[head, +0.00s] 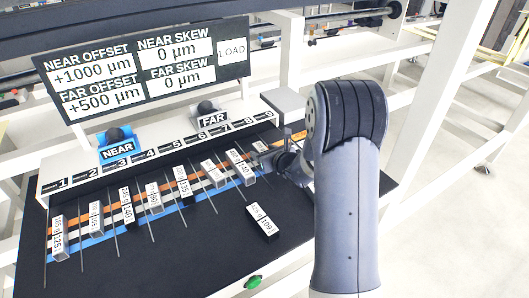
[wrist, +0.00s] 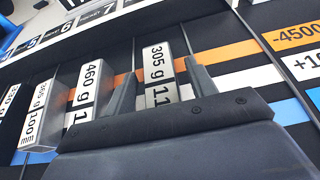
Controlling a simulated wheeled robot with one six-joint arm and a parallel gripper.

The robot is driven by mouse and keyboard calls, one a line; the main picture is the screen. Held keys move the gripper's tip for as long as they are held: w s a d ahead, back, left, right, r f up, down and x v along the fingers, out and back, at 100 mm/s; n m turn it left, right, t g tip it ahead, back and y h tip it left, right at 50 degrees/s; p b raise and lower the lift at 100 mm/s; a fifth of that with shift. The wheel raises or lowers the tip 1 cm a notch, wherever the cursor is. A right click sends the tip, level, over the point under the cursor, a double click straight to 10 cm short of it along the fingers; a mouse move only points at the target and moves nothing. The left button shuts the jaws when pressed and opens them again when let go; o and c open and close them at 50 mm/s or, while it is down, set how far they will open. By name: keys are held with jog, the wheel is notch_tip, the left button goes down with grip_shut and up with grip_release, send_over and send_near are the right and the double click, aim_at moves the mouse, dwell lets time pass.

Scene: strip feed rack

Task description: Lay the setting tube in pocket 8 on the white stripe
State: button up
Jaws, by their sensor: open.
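A tube-like block marked 305 g (wrist: 158,70) stands between the two open fingers of my gripper (wrist: 160,85) in the wrist view. Its upper part crosses the orange stripe; its lower end is hidden by my gripper body. In the head view my gripper (head: 270,158) is low at the right end of the rack, around pocket 8, and mostly hides this block. The white stripe (wrist: 240,80) runs below the orange stripe (wrist: 230,52). The fingers sit beside the block; I cannot tell whether they touch it.
A block marked 460 g (wrist: 88,90) stands just left of my gripper, with more blocks further left. Thin dividers separate the pockets. One loose block (head: 262,222) lies on the black mat (head: 190,250) in front. A display board (head: 145,65) stands behind.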

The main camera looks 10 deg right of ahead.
jog(key=v, duration=1.2)
jog(key=shift+r+b, duration=0.15)
jog(key=shift+b, duration=0.2)
